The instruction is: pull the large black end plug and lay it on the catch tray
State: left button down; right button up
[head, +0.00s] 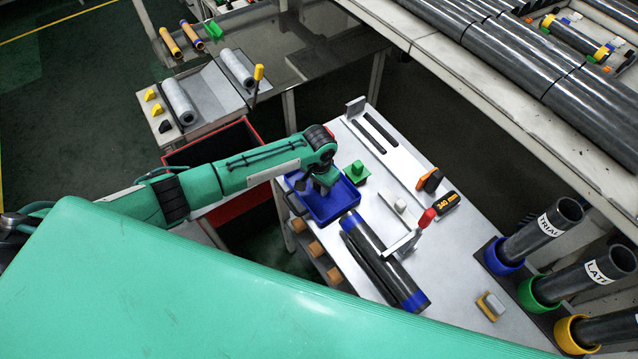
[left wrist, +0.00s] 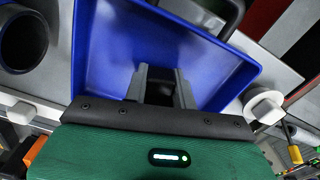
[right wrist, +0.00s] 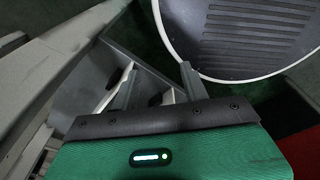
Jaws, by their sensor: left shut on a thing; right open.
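The blue catch tray (head: 338,215) stands at the left edge of the white table, and its blue floor fills much of the left wrist view (left wrist: 110,60). My left gripper (head: 314,190) is over the tray, pointing down. In the left wrist view its fingers (left wrist: 161,88) are shut on the dark end plug (left wrist: 160,94), mostly hidden between them. I cannot tell whether the plug touches the tray floor. A dark tube with blue ends (head: 385,262) lies beside the tray, and a round dark opening (left wrist: 22,42) shows in the left wrist view. My right gripper (right wrist: 160,85) is open and empty.
A green block (head: 357,174) sits behind the tray. Upright tubes (head: 540,230) line the right edge. A red bin (head: 235,210) stands left.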

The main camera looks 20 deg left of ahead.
pick_arm(q)
jog(key=shift+f, duration=0.25)
jog(key=c, duration=1.1)
grip_release()
jog(key=shift+o, duration=0.2)
notch_tip(320, 180, up, 14)
jog(key=b, duration=0.3)
jog(key=shift+b, duration=0.4)
jog(key=shift+f, duration=0.1)
